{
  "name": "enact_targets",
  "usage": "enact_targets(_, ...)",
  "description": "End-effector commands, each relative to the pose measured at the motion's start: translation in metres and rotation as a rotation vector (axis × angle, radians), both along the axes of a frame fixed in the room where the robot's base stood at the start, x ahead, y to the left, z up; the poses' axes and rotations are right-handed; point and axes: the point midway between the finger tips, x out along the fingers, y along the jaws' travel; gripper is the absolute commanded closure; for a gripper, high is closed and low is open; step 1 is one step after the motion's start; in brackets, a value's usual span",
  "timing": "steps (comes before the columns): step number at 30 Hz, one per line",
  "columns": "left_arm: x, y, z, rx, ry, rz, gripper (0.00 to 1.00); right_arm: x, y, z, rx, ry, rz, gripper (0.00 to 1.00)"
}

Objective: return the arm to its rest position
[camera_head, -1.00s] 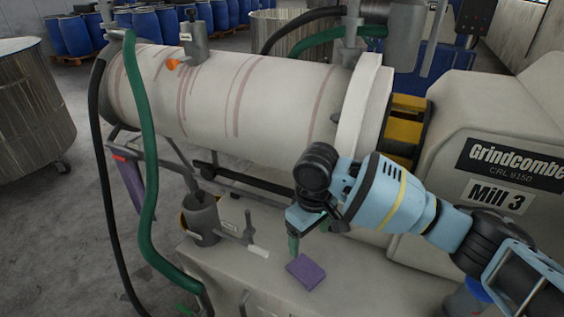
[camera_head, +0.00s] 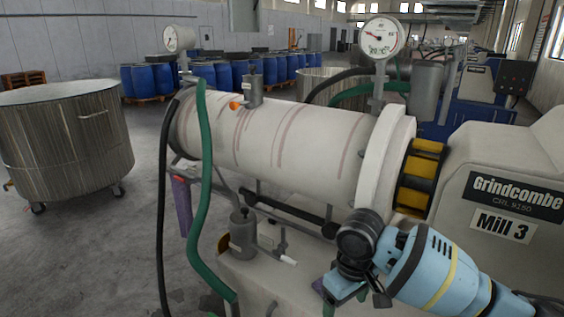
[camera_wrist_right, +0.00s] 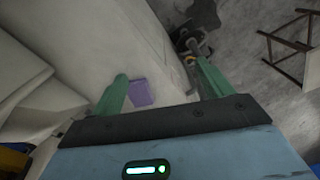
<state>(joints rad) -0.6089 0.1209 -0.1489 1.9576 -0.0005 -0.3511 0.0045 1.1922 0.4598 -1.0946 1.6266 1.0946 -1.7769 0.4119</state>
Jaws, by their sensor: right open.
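My right arm comes in from the lower right in the head view, in front of the mill. Its gripper (camera_head: 329,305) is at the bottom edge, with the fingers mostly cut off. In the right wrist view both green fingers (camera_wrist_right: 162,72) are spread apart with nothing between them. A purple block (camera_wrist_right: 140,92) lies on the pale machine base below, beside one finger and apart from the grip. In the head view the gripper mostly covers it. My left gripper is not in view.
The white mill cylinder (camera_head: 280,140) and its flange (camera_head: 383,180) stand close behind my arm. A small grey valve pot (camera_head: 242,235) and a green hose (camera_head: 206,190) are to the left. A metal vat (camera_head: 65,145) stands on open floor at far left.

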Motion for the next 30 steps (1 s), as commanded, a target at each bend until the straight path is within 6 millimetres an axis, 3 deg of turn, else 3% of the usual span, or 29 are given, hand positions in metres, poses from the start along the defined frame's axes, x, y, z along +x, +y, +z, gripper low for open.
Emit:
enact_targets(1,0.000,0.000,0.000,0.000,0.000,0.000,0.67,-0.006,0.009,-0.014,0.032,0.004,0.008,0.21)
enact_targets(11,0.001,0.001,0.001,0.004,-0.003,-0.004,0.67,-0.026,0.053,-0.071,0.247,-0.062,0.013,0.21)
enact_targets(18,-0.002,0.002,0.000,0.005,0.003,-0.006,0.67,-0.052,0.085,-0.120,0.456,-0.160,-0.044,0.21)
enact_targets(24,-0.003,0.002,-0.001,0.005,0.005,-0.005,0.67,-0.076,0.090,-0.156,0.577,-0.274,-0.138,0.21)
enact_targets(30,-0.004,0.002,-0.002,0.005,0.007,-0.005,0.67,-0.106,0.072,-0.189,0.623,-0.402,-0.249,0.21)
